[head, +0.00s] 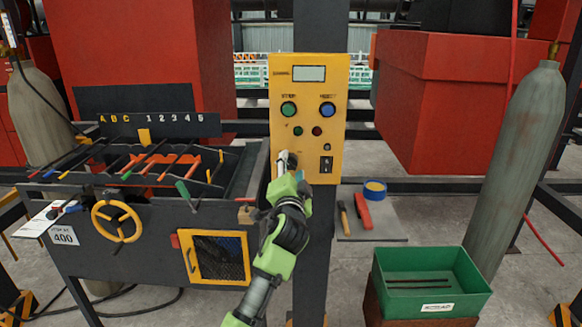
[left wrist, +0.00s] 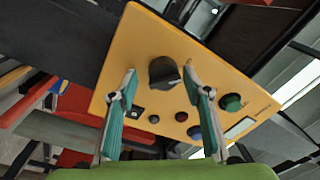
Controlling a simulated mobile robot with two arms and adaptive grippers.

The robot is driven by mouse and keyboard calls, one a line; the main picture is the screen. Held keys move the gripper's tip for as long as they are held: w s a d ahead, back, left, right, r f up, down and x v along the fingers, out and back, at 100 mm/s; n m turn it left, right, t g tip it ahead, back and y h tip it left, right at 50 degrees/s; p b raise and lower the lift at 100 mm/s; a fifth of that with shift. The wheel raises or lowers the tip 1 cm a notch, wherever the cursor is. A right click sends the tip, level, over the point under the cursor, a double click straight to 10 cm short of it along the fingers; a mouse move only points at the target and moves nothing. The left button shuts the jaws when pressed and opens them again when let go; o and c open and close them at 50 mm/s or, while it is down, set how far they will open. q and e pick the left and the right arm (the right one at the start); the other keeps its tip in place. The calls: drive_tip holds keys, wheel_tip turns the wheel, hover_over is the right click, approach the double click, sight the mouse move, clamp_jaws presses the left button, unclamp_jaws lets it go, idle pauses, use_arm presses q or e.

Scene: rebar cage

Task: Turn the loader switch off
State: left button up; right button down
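The yellow control panel (head: 309,100) stands upright on a dark post in the head view. A large black rotary knob (left wrist: 163,72) with a pale pointer mark sits on it in the left wrist view; my gripper hides it in the head view. A small black switch (head: 326,165) is at the panel's lower right and also shows in the left wrist view (left wrist: 137,112). No label readable here tells which is the loader switch. My left gripper (head: 286,160) is at the panel's lower left, open, its fingertips on either side of the knob; contact cannot be told. My right gripper is out of view.
The panel also has a green button (head: 289,109), a blue button (head: 327,110) and small knobs. Left is a dark bench with a yellow handwheel (head: 117,221). Right are a mat with tools, a green bin (head: 432,281) and a gas cylinder (head: 519,160).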

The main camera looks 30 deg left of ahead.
use_arm(q)
drive_tip(key=shift+r, duration=0.2)
drive_tip(key=v, duration=1.2)
